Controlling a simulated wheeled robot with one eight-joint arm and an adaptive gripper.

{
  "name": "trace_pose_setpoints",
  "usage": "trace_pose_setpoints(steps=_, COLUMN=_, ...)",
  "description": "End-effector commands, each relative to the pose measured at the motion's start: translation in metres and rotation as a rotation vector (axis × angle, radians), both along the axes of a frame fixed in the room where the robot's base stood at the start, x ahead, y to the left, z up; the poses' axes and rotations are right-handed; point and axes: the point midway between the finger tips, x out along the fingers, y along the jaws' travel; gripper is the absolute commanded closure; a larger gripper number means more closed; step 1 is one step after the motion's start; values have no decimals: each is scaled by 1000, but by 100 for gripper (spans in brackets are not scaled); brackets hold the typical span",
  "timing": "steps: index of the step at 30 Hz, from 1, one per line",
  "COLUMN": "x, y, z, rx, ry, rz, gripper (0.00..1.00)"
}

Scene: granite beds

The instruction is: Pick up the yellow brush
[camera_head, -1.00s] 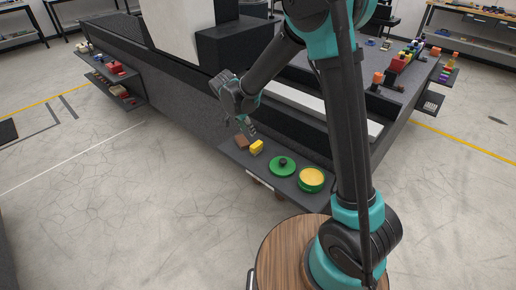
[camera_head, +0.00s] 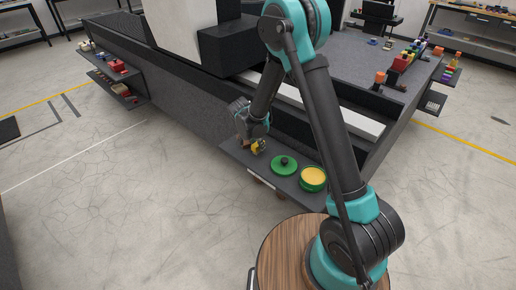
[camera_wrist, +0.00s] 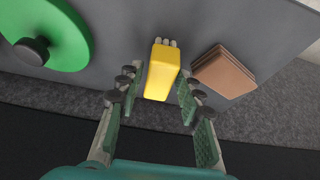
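The yellow brush (camera_wrist: 162,72) lies on the dark grey shelf (camera_wrist: 120,50), with pale bristle tips at its far end in the wrist view. My gripper (camera_wrist: 158,95) is open, with one finger on each side of the brush's near part. Gaps show between the fingers and the brush. In the head view the brush (camera_head: 259,147) is partly covered by my gripper (camera_head: 254,143), which is low over the shelf.
A brown block (camera_wrist: 224,72) lies close to the right of the brush in the wrist view. A green lid with a dark knob (camera_head: 284,165) and a green pot with yellow contents (camera_head: 313,178) stand farther along the shelf. A dark wall rises behind the shelf.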

Motion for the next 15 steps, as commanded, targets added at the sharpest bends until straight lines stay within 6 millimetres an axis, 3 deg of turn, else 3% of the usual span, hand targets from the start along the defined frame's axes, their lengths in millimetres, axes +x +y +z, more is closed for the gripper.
trace_pose_setpoints(steps=4, x=4, y=-3, z=-14, rx=0, ry=0, rz=1, gripper=64)
trace_pose_setpoints(steps=13, x=5, y=-4, z=-17, rx=0, ry=0, rz=1, gripper=64)
trace_pose_setpoints(steps=15, x=5, y=-4, z=-17, rx=0, ry=0, rz=1, gripper=72)
